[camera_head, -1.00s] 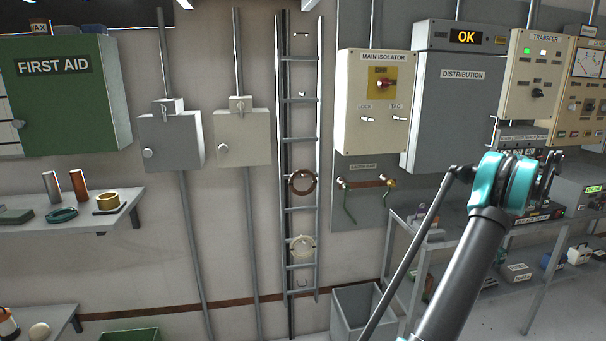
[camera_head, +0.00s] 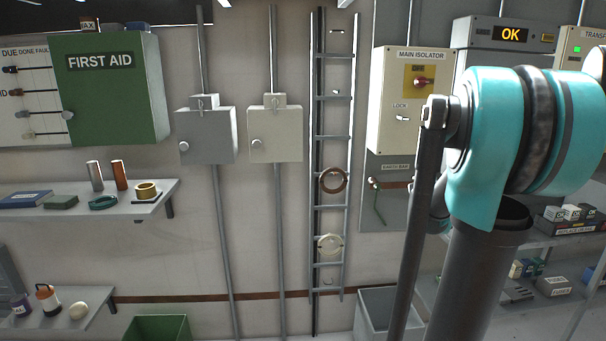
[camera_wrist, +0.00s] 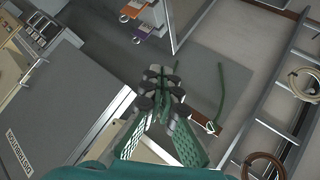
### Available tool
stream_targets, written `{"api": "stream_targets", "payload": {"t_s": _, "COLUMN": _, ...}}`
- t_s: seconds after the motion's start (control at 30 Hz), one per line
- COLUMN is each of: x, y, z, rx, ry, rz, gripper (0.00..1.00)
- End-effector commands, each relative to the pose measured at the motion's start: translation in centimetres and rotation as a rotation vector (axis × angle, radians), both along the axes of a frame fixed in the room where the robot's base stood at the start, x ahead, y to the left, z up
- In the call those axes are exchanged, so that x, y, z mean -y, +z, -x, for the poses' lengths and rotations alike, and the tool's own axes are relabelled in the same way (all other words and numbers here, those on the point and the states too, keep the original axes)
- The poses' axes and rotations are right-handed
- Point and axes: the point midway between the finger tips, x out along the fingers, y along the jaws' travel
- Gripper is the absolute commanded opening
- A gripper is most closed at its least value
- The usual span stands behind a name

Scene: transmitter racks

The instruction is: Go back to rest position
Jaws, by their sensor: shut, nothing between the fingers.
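My gripper (camera_wrist: 160,92) shows in the wrist view with its fingers together and nothing between them. It is in the air in front of the wall panel, with no contact that I can see. In the head view my teal and black arm fills the right side, and the gripper itself does not show there. My arm hides part of the main isolator box (camera_head: 392,110) and the distribution cabinet (camera_head: 485,75).
A ladder (camera_head: 318,110) with hanging rings stands on the wall. A green first aid cabinet (camera_head: 115,95) and a shelf (camera_head: 140,206) are at the left. A grey bin (camera_head: 375,308) stands below. Racks of small boxes (camera_head: 552,286) are at the right.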

Motion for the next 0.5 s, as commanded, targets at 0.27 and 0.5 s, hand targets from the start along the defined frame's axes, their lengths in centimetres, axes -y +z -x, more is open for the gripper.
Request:
{"api": "stream_targets", "payload": {"t_s": 0.27, "x": -13.1, "y": -8.9, "z": 11.7, "rx": -0.185, "ry": 0.059, "rz": -0.276, "gripper": 0.0}}
{"api": "stream_targets", "payload": {"t_s": 0.5, "x": -21.3, "y": -15.2, "z": 22.1, "rx": -0.359, "ry": 0.126, "rz": -0.461, "gripper": 0.0}}
